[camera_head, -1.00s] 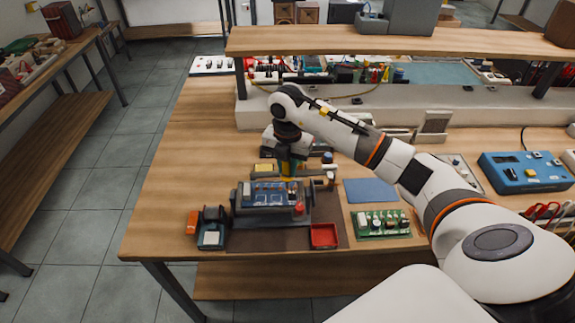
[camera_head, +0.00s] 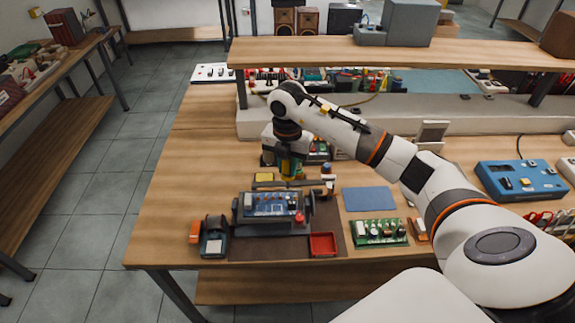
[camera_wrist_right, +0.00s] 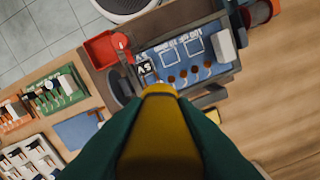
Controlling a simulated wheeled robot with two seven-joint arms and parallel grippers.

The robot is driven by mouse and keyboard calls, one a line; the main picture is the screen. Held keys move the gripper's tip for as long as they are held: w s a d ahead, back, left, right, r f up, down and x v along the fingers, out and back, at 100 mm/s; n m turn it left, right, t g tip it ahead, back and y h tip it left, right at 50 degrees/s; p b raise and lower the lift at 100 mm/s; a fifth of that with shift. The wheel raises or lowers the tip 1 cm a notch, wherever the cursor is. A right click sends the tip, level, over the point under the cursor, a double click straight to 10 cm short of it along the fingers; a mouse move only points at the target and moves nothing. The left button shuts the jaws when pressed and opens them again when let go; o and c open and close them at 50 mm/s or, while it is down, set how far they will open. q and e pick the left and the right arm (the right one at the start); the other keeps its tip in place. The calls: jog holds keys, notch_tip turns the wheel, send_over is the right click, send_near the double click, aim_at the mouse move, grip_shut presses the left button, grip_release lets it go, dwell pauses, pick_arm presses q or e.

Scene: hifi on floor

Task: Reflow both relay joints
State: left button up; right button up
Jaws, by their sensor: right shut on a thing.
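A blue circuit board (camera_head: 270,204) is clamped in a grey holder (camera_head: 270,226) near the table's front edge. In the right wrist view the board (camera_wrist_right: 180,56) carries white outlines, a pale block and a row of copper-coloured spots. I cannot tell which spots are the relay joints. The tool's yellow body (camera_wrist_right: 160,135) fills the lower middle of the right wrist view. Its tip is hidden, so contact with the board cannot be told. My left gripper is out of view.
A green board (camera_head: 378,232) and a blue mat (camera_head: 369,199) lie further right. A yellow pad (camera_head: 264,177) lies behind the holder.

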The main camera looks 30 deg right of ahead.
jog(key=shift+d+f, duration=0.1)
jog(key=shift+s+d+f+b, duration=0.2)
jog(key=shift+d+f+b, duration=0.1)
jog(key=shift+f+b, duration=0.2)
jog(key=shift+s+d+f+b, duration=0.15)
jog(key=shift+d+f+b, duration=0.2)
jog(key=shift+f, duration=0.3)
jog(key=shift+s+d+f+b, duration=0.2)
jog(key=shift+d+f+b, duration=0.05)
jog(key=shift+f+b, duration=0.25)
jog(key=shift+s+a+f, duration=0.1)
jog(key=shift+f, duration=0.45)
dwell(2.8)
notch_tip(320, 180, up, 5)
jog(key=p, duration=0.2)
jog(key=shift+f+p, duration=0.15)
jog(key=shift+p, duration=0.2)
